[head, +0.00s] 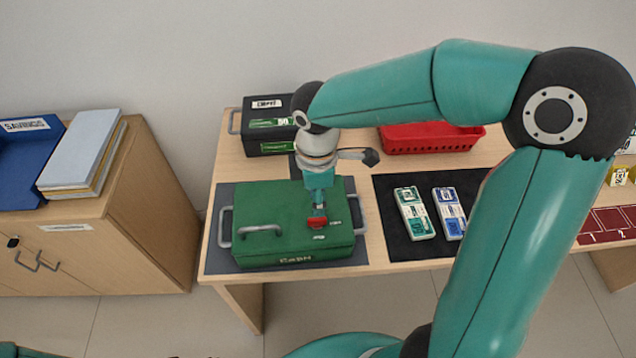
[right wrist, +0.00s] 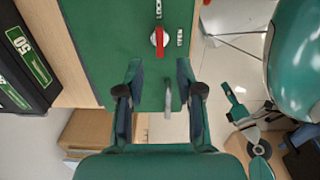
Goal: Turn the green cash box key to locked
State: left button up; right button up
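My right gripper (head: 318,209) is over the lid by the key. In the right wrist view my right gripper (right wrist: 158,72) is open and empty, the key just beyond its fingertips. What seems my left gripper (right wrist: 237,110) is small at the right, its fingers unclear.
A black box (head: 264,105) with green labels stands behind the cash box. A red basket (head: 430,138) is at the back. Banknote bundles (head: 414,214) lie on a dark mat to the right. A cabinet with folders (head: 80,150) stands to the left.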

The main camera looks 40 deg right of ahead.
jog(key=shift+r, duration=2.15)
